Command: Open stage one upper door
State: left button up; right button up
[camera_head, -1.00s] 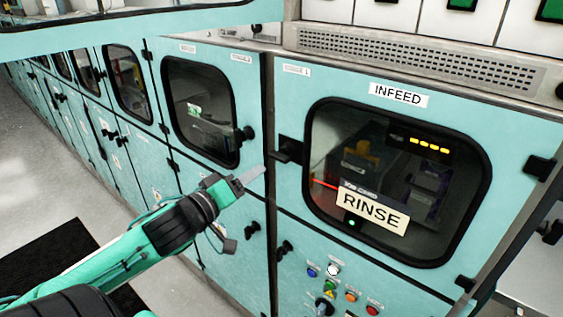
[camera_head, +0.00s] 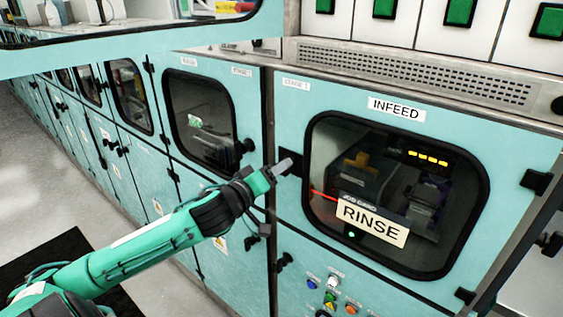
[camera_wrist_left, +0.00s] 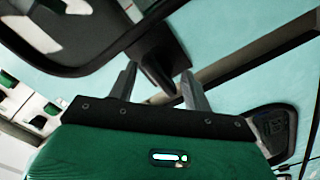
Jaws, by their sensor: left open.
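The stage one upper door (camera_head: 440,122) is a teal panel with a dark black-framed window, an "INFEED" label and a "RINSE" sign. It looks shut. Its black handle (camera_head: 290,157) is on the left edge, partly hidden behind my left gripper (camera_head: 277,168). In the left wrist view, my left gripper (camera_wrist_left: 158,78) is open, with the black handle (camera_wrist_left: 158,58) showing in the gap between its two fingers. I cannot tell whether the fingers touch it. My right gripper is not in view.
The neighbouring upper door (camera_head: 203,120) on the left has its own black knob (camera_head: 248,145). Below the infeed window are coloured buttons (camera_head: 331,298) and a lower knob (camera_head: 285,260). Grey floor (camera_head: 40,165) lies open at the left.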

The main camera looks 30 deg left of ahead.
pick_arm(q)
jog(key=shift+w+d+p, duration=0.1)
jog(key=shift+w+p, duration=0.3)
jog(key=shift+w, duration=0.85)
jog(key=shift+c, duration=0.4)
grip_shut()
